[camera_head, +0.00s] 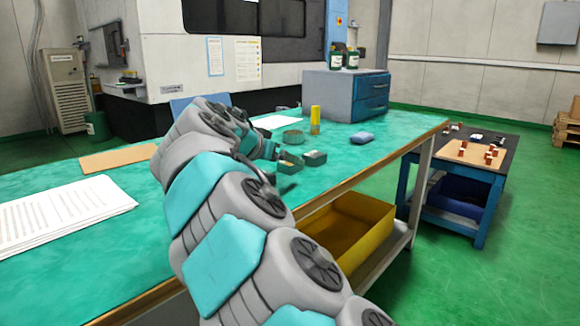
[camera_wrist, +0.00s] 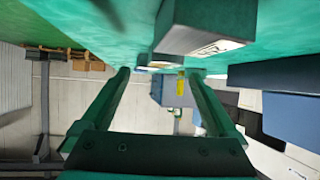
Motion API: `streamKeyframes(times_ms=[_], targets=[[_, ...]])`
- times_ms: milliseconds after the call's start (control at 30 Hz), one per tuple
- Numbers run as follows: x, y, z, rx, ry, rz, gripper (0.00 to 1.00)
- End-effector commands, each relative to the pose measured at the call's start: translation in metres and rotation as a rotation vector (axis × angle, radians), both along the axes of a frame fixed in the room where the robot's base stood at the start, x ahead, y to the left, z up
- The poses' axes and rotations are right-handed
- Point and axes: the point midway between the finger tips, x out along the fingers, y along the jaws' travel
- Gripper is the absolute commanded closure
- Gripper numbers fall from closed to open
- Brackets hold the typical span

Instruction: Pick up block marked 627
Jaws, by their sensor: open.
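Two small dark green-grey blocks sit on the green bench in the head view, a left one (camera_head: 290,163) and a right one (camera_head: 315,158). The upside-down wrist view shows a near block (camera_wrist: 212,28) with a pale marked label, too small for me to read surely. Another low object (camera_wrist: 160,60) shows behind it. I cannot tell which block is marked 627. My gripper (camera_wrist: 160,76) is open, with nothing between its fingers; the near block lies beyond and to one side. In the head view my arm partly hides the gripper beside the left block.
A grey cabinet (camera_head: 335,92) stands at the bench's far end. Papers (camera_head: 60,213) lie left. A yellow bin (camera_head: 350,232) is below the bench edge.

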Motion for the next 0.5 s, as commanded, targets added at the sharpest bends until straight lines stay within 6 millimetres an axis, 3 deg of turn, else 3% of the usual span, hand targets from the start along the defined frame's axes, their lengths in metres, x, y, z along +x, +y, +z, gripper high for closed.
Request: streamKeyframes(times_ms=[300,500], targets=[[0.034,-0.013,-0.021,-0.001,0.005,-0.005,0.05],[0.038,-0.014,-0.023,-0.001,0.003,-0.004,0.05]])
